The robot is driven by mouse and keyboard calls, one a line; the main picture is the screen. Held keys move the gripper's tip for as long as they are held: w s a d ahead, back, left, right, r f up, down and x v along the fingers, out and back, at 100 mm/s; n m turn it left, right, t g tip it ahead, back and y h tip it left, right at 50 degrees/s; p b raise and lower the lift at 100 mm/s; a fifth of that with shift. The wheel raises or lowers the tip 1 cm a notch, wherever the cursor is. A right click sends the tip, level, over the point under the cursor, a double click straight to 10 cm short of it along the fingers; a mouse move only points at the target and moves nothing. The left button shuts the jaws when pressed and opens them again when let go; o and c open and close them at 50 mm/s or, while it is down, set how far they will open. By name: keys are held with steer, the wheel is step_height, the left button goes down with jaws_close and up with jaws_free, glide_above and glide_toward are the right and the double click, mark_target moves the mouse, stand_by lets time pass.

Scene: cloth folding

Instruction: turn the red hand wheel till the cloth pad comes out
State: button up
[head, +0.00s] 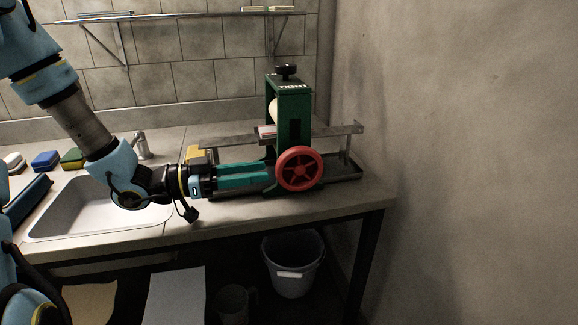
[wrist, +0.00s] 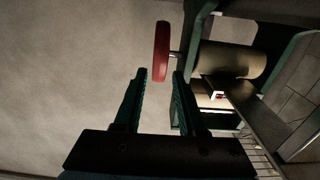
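The red hand wheel (head: 299,169) is on the front of a green roller frame (head: 295,115). It also shows edge-on in the wrist view (wrist: 161,52), on a short shaft. My gripper (head: 272,175) reaches in from the left, its teal fingers close to the wheel's left rim. In the wrist view the fingers (wrist: 162,72) are apart with nothing held. The wheel lies ahead of the gap; whether a finger touches it I cannot tell. A small reddish and white layered piece, perhaps the cloth pad (head: 266,132), sits at the left of the frame, partly hidden.
A cream roller (wrist: 228,61) sits inside the frame, with a black knob (head: 286,71) on top. A metal tray (head: 345,172) lies below. A sink (head: 95,210) and sponges (head: 45,160) are at left, a bucket (head: 293,270) under the counter. A wall closes the right.

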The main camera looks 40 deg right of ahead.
mark_target(275, 168)
steer(key=p+x, duration=0.1)
steer(key=x, duration=0.6)
steer(key=shift+s+d+r, duration=0.1)
steer(key=shift+d+r, duration=0.05)
steer(key=shift+d, duration=0.05)
steer(key=shift+c, duration=0.2)
jaws_close()
